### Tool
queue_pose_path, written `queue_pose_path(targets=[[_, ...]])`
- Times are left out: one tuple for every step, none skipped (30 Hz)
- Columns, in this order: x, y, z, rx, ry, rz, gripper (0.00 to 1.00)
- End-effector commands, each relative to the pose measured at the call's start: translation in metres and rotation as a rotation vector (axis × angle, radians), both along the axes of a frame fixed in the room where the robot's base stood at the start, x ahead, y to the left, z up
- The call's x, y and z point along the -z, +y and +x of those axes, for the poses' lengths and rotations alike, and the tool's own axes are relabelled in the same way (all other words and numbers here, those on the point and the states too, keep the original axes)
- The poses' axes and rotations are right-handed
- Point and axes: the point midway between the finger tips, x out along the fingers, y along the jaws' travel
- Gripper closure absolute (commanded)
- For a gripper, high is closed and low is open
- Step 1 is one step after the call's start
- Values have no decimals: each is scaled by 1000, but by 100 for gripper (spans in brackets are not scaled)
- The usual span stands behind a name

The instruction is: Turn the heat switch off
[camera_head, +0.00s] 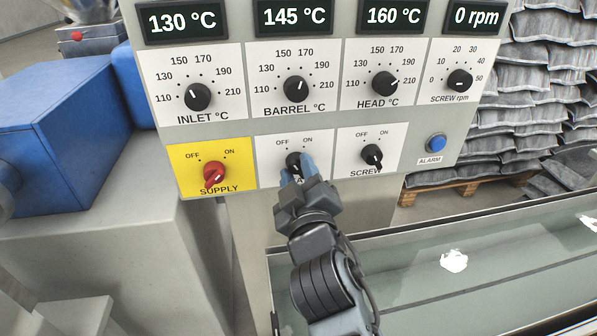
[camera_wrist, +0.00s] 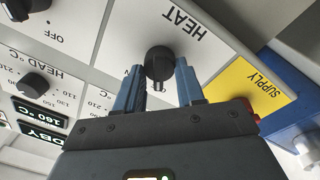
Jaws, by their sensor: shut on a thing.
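The heat switch is a black rotary knob (camera_head: 293,158) on the white plate in the lower middle of the panel, between the red supply knob and the screw knob. OFF and ON are printed above it in the head view. In the wrist view the heat knob (camera_wrist: 159,62) sits beside the upside-down HEAT label. My gripper (camera_head: 298,168) reaches up to it from below. In the wrist view my gripper (camera_wrist: 160,76) has one blue finger on each side of the knob and is shut on it. The fingers partly hide the knob in the head view, so its exact pointing is unclear.
The red supply knob (camera_head: 215,175) is close on the left and the black screw knob (camera_head: 371,156) on the right. A blue alarm button (camera_head: 436,143) is farther right. Dials and displays lie above. A long water trough (camera_head: 440,275) runs below right.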

Motion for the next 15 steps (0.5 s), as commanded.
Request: queue_pose_path(targets=[[0, 0, 0, 0, -1, -3, 92], [0, 0, 0, 0, -1, -3, 92], [0, 0, 0, 0, -1, -3, 92], [0, 0, 0, 0, -1, -3, 92], [0, 0, 0, 0, 0, -2, 92], [0, 0, 0, 0, 0, -2, 92], [0, 0, 0, 0, 0, -2, 92], [0, 0, 0, 0, 0, -2, 92], [0, 0, 0, 0, 0, -2, 59], [0, 0, 0, 0, 0, -2, 56], [0, 0, 0, 0, 0, -2, 53], [0, 0, 0, 0, 0, -1, 50], [0, 0, 0, 0, 0, -1, 47], [0, 0, 0, 0, 0, -1, 44], [0, 0, 0, 0, 0, -1, 40]])
